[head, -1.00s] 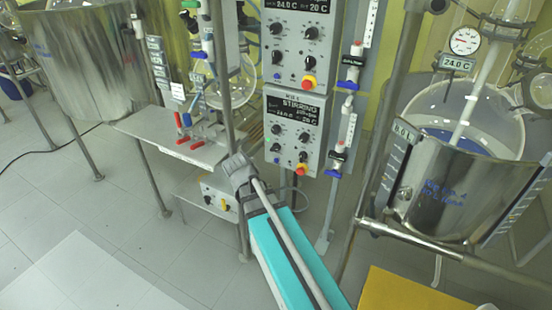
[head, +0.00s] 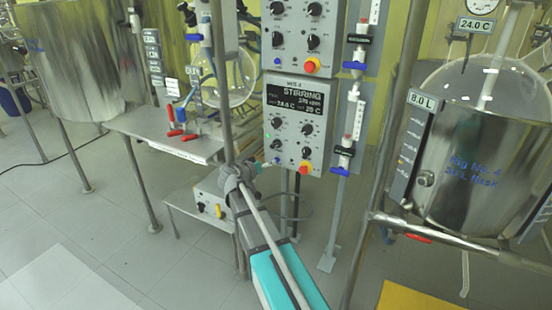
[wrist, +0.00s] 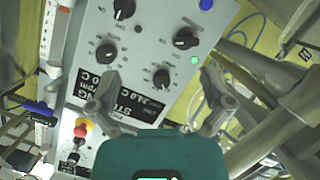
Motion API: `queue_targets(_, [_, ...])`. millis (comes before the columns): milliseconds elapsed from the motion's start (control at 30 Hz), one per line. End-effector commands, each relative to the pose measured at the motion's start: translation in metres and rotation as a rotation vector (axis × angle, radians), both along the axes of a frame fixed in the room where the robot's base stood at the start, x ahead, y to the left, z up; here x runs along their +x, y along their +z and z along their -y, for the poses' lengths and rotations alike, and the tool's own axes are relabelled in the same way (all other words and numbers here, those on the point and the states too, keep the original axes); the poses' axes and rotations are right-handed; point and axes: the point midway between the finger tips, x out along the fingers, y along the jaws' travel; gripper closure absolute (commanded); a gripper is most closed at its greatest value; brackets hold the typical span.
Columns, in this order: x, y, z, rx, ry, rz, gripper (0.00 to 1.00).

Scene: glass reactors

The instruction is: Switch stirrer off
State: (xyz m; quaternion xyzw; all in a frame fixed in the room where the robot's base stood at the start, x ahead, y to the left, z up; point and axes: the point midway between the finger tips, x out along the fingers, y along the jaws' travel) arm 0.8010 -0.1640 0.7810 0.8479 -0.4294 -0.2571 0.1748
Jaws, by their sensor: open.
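The grey stirring control box (head: 296,128) hangs on the stand, mid-picture in the head view. It has a dark display reading STIRRING (head: 299,97), several black knobs, a small green light, a blue button and a red-and-yellow knob (head: 305,168). In the wrist view the panel (wrist: 135,50) is upside down, with the green light (wrist: 194,60) and the blue button (wrist: 207,5) at the upper right. My gripper (head: 262,166) is at the box's lower left edge. In the wrist view its fingers (wrist: 161,75) are spread and empty, partly covering the display; contact cannot be told.
A similar control box (head: 302,30) is above. A tubing column with valves (head: 347,140) stands right of it. A metal pole (head: 222,90) rises close to my gripper.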

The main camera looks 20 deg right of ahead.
Motion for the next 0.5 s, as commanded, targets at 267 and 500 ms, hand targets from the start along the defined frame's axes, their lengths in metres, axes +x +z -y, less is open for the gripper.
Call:
queue_targets(267, [0.048, -0.025, 0.003, -0.142, 0.062, 0.137, 0.0])
queue_targets(500, [0.066, -0.028, 0.001, -0.203, 0.101, 0.195, 0.0])
